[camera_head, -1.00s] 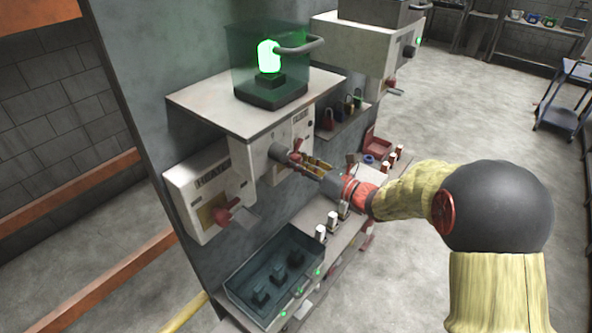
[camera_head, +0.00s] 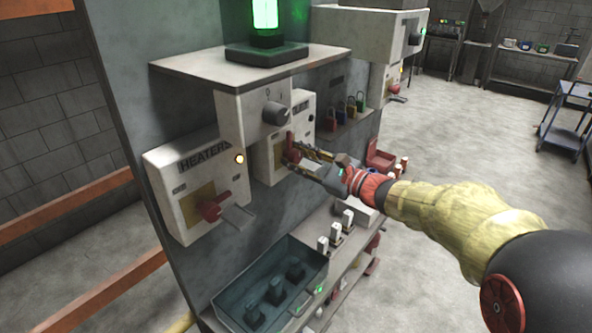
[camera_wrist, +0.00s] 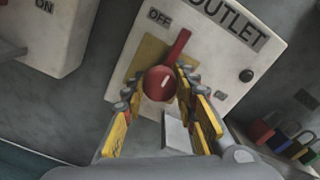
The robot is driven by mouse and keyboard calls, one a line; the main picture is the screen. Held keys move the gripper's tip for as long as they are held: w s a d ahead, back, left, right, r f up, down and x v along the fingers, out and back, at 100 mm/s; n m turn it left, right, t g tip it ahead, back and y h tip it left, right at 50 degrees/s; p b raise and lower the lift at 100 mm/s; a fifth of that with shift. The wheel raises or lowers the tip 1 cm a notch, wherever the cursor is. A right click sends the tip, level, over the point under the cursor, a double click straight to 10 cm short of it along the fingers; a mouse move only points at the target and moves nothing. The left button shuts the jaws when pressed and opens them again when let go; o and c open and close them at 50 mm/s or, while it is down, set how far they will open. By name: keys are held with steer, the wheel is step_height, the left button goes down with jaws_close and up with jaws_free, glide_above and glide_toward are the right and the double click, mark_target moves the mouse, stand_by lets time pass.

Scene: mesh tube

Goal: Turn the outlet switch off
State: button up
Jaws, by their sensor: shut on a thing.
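The outlet switch is a white box (camera_wrist: 215,55) labelled OUTLET, with a red handle (camera_wrist: 164,82) on a yellow plate. An OFF label (camera_wrist: 159,17) shows at its upper left, and a dark round lamp (camera_wrist: 246,75) at its right. My gripper (camera_wrist: 158,90) is shut on the handle, its fingers either side of the round red end. The handle's arm runs up and right from there, to the right of the OFF label. In the head view my gripper (camera_head: 294,150) partly hides the outlet box (camera_head: 272,167).
A heater switch box (camera_head: 186,168) with its own red handle and a lit amber lamp is at left. A dark knob (camera_head: 275,114) sits above the outlet box. Padlocks (camera_head: 350,106) hang at right. A shelf with a dark tray (camera_head: 235,305) lies below.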

steer(key=shift+o, duration=0.3)
steer(key=shift+n+b, duration=0.7)
steer(key=shift+b, duration=0.1)
steer(key=shift+r, duration=0.15)
steer(key=o, duration=1.1)
steer(key=shift+s+a, duration=0.1)
steer(key=shift+s+d, duration=0.15)
steer(key=shift+d, duration=0.3)
steer(key=v, duration=1.1)
steer(key=shift+s, duration=0.1)
